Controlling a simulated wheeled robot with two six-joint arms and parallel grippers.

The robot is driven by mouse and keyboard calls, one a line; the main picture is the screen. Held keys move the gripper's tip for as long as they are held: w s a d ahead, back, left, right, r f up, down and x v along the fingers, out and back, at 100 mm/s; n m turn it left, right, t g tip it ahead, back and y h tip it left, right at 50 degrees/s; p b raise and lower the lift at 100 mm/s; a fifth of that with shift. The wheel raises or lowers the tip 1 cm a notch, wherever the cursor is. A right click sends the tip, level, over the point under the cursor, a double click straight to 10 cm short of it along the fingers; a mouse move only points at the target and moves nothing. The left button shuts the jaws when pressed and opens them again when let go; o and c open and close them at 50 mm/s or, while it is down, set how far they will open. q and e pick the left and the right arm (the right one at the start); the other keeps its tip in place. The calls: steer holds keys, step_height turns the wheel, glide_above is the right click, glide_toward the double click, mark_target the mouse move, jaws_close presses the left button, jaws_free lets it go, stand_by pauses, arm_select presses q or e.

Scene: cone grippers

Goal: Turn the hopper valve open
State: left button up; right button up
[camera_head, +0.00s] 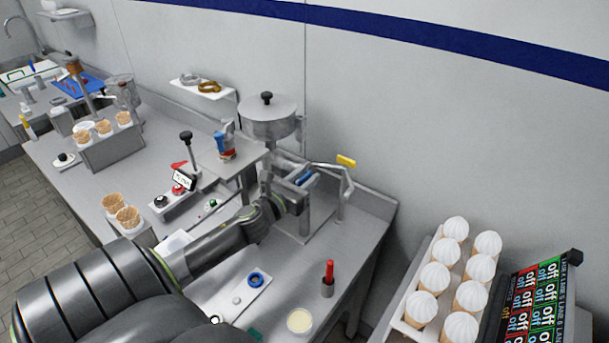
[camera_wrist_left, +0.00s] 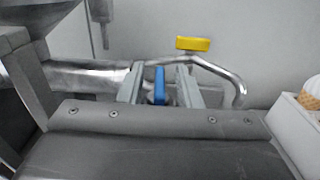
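The steel hopper (camera_head: 268,122), a round drum with a lid and black knob, stands near the back wall. A pipe (camera_wrist_left: 85,78) runs from below it, with a blue valve handle (camera_head: 305,177) on it. My left gripper (camera_head: 301,181) is at this handle. In the left wrist view the blue handle (camera_wrist_left: 159,85) stands upright between the two fingers, with a gap on each side, so the gripper is open. A bent steel tube with a yellow handle (camera_head: 346,160) is just right of it; the yellow handle (camera_wrist_left: 193,43) also shows beyond the fingers. My right gripper is not in view.
A white rack of topped cones (camera_head: 437,277) and a dark panel with "off" labels (camera_head: 535,300) are at the right. A red-capped bottle (camera_head: 328,272) and a cream-filled tub (camera_head: 299,320) stand on the front counter. A metal shelf holds a patterned cup (camera_head: 226,149).

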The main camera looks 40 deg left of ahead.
arm_select(q)
jaws_close()
steer(key=shift+y, duration=0.4)
steer(key=shift+r+n+y+p, duration=0.1)
steer(key=shift+n+y+p, duration=0.4)
steer(key=shift+n+y, duration=0.2)
steer(key=n+g+y+p, duration=0.1)
steer(key=n+y, duration=0.1)
steer(key=y, duration=0.1)
steer(key=shift+d+g+y, duration=0.1)
steer(key=shift+g+y, duration=0.2)
steer(key=n+g+y+p, duration=0.1)
steer(key=n+g+y, duration=0.2)
steer(key=n+y, duration=0.1)
steer(key=shift+n+g+y, duration=2.2)
steer(key=shift+g+y, duration=0.2)
steer(key=shift+g, duration=0.8)
